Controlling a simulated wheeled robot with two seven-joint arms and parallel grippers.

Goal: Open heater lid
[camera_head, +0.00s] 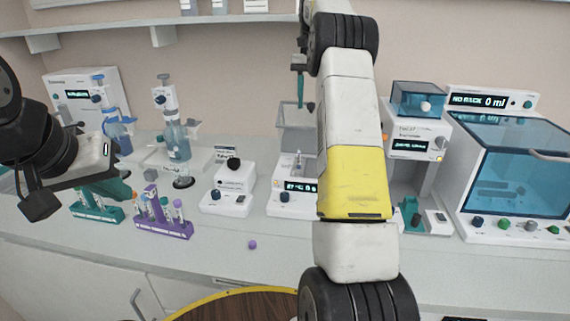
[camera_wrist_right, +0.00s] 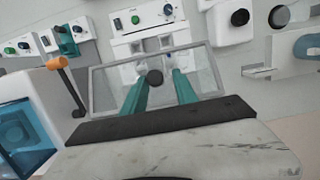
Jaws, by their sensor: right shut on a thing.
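The heater (camera_head: 291,197) is a white box with a small lit display and a dark knob, standing mid-counter. Its clear grey lid (camera_head: 297,139) is raised at the heater's back edge, in front of the wall. In the head view my right arm hides part of the heater's surroundings. My left gripper (camera_head: 112,188) is above the counter at the left; its finger gap is unclear.
A purple tube rack (camera_head: 163,226) and a teal rack (camera_head: 97,212) stand near the counter's front left. A white device with a black knob (camera_head: 229,189) is left of the heater. A blue-windowed machine (camera_head: 514,165) stands at the right. A purple cap (camera_head: 252,244) lies in front.

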